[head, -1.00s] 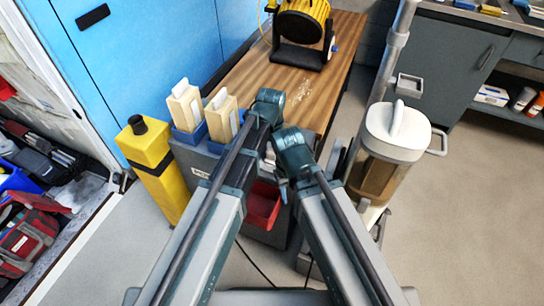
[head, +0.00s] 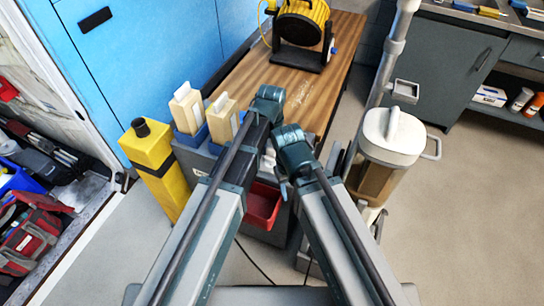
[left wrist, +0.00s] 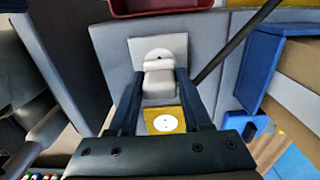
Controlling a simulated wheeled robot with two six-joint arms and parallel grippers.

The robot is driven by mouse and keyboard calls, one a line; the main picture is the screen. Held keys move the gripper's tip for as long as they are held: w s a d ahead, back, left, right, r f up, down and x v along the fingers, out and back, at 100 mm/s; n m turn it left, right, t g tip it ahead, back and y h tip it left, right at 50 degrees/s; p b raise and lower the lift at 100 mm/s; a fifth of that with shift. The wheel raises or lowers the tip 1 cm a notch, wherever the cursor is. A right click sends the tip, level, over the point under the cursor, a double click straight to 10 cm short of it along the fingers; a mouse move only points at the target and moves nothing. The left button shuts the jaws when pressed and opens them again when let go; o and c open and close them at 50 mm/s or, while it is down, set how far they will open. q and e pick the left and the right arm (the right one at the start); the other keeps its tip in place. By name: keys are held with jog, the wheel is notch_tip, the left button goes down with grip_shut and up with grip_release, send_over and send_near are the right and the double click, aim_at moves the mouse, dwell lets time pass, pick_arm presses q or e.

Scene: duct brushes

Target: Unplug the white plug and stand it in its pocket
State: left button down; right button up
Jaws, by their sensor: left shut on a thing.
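In the left wrist view the white plug (left wrist: 158,78) sits between the two dark fingers of my left gripper (left wrist: 160,88), which is shut on it. The plug lies in front of a pale wall plate (left wrist: 177,47) on the grey panel; I cannot tell whether its pins are clear of it. A yellow square with a white disc (left wrist: 165,123) shows below, between the fingers. In the head view my left wrist (head: 268,105) is over the cart end, and its fingers are mostly hidden. I cannot make out the pocket.
The wooden-topped cart (head: 245,80) bears a yellow blower (head: 303,22). A red bin (head: 263,207) is below my wrists. A yellow post (head: 148,150) stands left, a clear-bodied canister (head: 393,135) right.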

aim_at(272, 147)
pick_arm(q)
jog(key=shift+r+p, duration=1.5)
jog(key=shift+r, duration=0.15)
notch_tip(272, 147, up, 3)
jog(key=p, duration=0.3)
